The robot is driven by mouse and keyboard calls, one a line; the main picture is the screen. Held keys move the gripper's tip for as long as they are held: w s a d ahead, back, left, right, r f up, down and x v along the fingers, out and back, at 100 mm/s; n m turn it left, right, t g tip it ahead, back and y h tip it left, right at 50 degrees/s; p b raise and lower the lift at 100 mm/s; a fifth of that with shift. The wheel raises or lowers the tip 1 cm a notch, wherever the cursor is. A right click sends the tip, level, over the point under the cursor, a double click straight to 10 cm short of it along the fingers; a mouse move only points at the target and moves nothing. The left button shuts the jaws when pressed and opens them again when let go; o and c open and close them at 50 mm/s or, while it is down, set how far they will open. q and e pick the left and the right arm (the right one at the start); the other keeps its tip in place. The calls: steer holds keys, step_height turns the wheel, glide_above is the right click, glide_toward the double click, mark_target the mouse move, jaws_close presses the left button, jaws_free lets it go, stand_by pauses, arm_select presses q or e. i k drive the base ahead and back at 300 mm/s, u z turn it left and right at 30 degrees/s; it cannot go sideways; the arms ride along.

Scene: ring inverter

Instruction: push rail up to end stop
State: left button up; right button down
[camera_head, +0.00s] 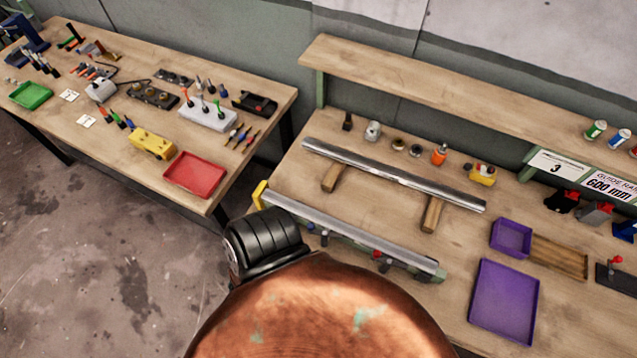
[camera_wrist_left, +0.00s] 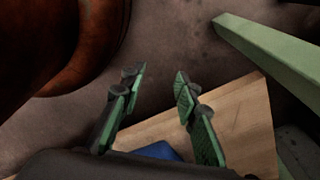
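A long grey metal rail (camera_head: 345,229) lies along the front of the right-hand workbench, on a green bar with small clamp knobs below. A yellow upright piece (camera_head: 259,195), apparently the end stop, stands at its left end; I cannot tell if the rail touches it. A second metal rail (camera_head: 395,175) rests on two wooden blocks behind. My left gripper (camera_wrist_left: 154,82) is open and empty in the left wrist view, its green-padded fingers apart above a wooden surface and a blue object.
Several small parts stand below the shelf (camera_head: 430,83). A second table with a red tray (camera_head: 196,175) is at left, with bare floor between. A green beam (camera_wrist_left: 270,48) crosses the wrist view.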

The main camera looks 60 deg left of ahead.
mark_target(420, 264)
steer(key=z, duration=0.15)
steer(key=k, duration=0.8)
steer(key=u, duration=0.9)
